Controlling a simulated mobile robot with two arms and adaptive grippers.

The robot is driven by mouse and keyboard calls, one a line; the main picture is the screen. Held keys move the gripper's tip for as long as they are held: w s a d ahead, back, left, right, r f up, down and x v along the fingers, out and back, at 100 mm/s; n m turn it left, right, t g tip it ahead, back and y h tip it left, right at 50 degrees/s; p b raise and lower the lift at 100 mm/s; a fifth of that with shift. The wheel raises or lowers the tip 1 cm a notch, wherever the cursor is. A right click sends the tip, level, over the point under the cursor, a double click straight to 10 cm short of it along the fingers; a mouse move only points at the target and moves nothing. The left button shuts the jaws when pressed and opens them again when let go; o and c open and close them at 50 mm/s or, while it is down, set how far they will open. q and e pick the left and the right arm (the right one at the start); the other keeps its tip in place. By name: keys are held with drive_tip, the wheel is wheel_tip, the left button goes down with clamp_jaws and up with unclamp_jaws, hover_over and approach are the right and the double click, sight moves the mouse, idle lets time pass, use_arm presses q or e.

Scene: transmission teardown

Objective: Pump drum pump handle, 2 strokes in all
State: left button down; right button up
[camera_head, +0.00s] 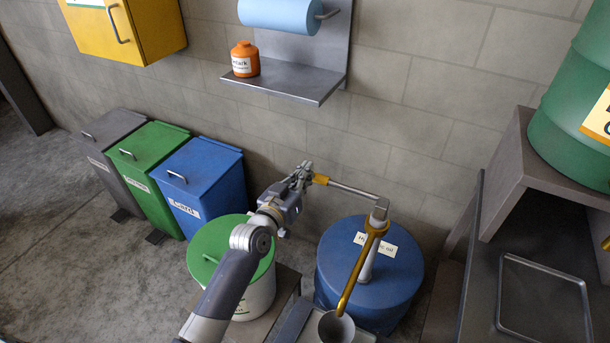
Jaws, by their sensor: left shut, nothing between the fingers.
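The blue drum (330,262), with a partly covered white label on its lid, stands against the wall at lower centre. A grey pump post (367,262) rises from its lid, with a gold spout (352,277) slanting down to a grey cup-like vessel (337,327). The pump handle (352,190) is a grey rod reaching left from the post top, with a yellow grip (320,179) at its end. My left gripper (308,172) is shut and empty at the left end of the grip; whether it touches is unclear. My right gripper is out of view.
A white drum with a green lid (212,250) stands left of the blue drum, below my left arm. Grey, green and blue bins (205,180) stand further left. A wall shelf (300,85) hangs above. A bench with a green drum (565,120) is at right.

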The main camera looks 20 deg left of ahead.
use_arm(q)
drive_tip(key=r+b+v, duration=0.1)
drive_tip(key=r+v, duration=0.1)
drive_tip(key=v, duration=0.8)
drive_tip(key=shift+s, duration=0.2)
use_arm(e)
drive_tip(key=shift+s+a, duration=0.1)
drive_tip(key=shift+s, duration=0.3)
use_arm(q)
drive_tip(key=shift+a+r, duration=0.1)
drive_tip(key=shift+r, duration=0.05)
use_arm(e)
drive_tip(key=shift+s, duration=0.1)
